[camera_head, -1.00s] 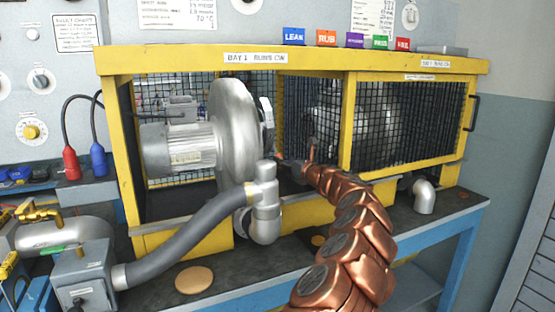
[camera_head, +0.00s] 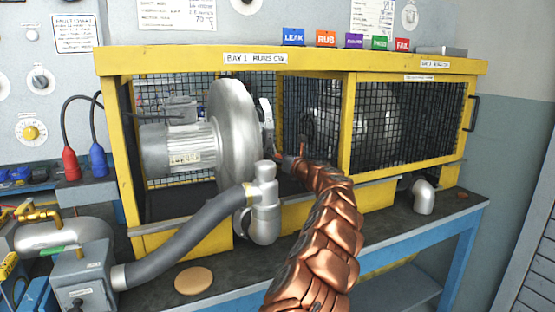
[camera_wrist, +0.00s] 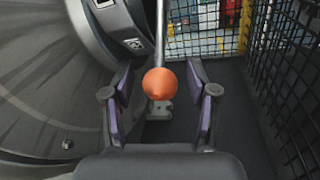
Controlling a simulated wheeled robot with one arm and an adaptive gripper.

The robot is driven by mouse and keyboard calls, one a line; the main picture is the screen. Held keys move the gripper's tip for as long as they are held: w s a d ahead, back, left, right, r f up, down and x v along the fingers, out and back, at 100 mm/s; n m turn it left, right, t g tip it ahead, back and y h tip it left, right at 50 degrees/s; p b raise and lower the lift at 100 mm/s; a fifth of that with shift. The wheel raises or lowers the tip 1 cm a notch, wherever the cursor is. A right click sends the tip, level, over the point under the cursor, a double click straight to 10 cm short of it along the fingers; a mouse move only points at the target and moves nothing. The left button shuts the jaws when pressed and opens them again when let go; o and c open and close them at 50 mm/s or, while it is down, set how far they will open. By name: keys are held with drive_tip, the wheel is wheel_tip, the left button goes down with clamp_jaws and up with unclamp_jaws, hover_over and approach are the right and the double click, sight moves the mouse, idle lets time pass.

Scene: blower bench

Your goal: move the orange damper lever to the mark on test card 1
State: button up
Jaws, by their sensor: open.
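The orange damper lever (camera_wrist: 160,83) shows in the wrist view as an orange ball knob on a thin metal rod. My gripper (camera_wrist: 159,72) is open, with one purple-padded finger on each side of the knob and a visible gap on both sides. In the head view my gripper (camera_head: 284,163) is small and partly hidden beside the blower housing (camera_head: 236,130), inside the open bay. The lever cannot be made out clearly there. I cannot pick out test card 1 or its mark in either view.
The yellow cage frame (camera_head: 345,125) surrounds the bay, and black mesh (camera_wrist: 290,70) stands close on the right in the wrist view. The blower casing (camera_wrist: 45,75) is close on the left. A grey hose (camera_head: 185,240) and elbow pipe (camera_head: 264,205) lie in front.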

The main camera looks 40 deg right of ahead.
drive_tip(key=shift+c, duration=0.3)
clamp_jaws()
idle(0.3)
